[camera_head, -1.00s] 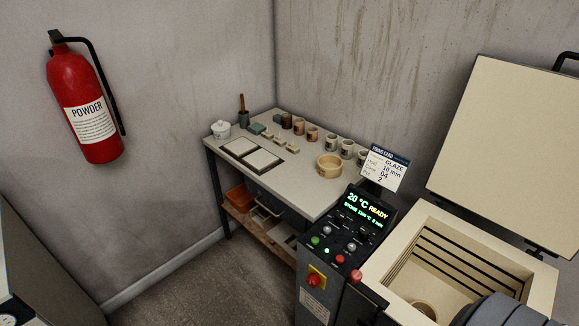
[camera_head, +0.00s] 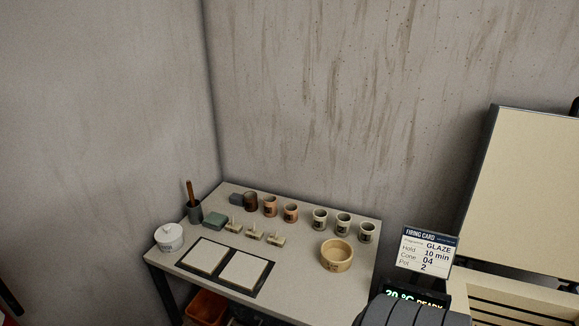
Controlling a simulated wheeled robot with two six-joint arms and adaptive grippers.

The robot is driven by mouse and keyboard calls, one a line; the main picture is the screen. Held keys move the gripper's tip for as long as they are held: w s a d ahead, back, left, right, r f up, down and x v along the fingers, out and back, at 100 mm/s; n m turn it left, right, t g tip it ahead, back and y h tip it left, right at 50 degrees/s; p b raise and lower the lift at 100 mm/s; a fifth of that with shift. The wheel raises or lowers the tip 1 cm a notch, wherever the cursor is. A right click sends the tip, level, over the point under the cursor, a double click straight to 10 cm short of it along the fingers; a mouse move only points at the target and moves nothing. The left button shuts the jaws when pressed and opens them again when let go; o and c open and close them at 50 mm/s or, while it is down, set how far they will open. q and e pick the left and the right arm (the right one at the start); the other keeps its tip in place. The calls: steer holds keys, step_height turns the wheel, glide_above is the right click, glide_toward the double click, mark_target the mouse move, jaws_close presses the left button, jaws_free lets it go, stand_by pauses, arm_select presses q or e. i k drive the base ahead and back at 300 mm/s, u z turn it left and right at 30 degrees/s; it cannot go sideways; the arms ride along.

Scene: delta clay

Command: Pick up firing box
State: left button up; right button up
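No box marked as a firing box can be made out in the head view. A firing card (camera_head: 427,250) stands at the right, reading GLAZE, hold 10 min, cone 04, pot 2. An orange bin (camera_head: 206,307) shows partly under the table at the bottom edge; most of the lower shelf is cut off. A dark, ribbed rounded part of my own body covers the bottom edge right of centre. Neither of my grippers shows.
Walls close off the back and left.

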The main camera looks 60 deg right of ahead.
mark_target(335, 255)
steer(key=i, duration=0.85)
steer(key=z, duration=3)
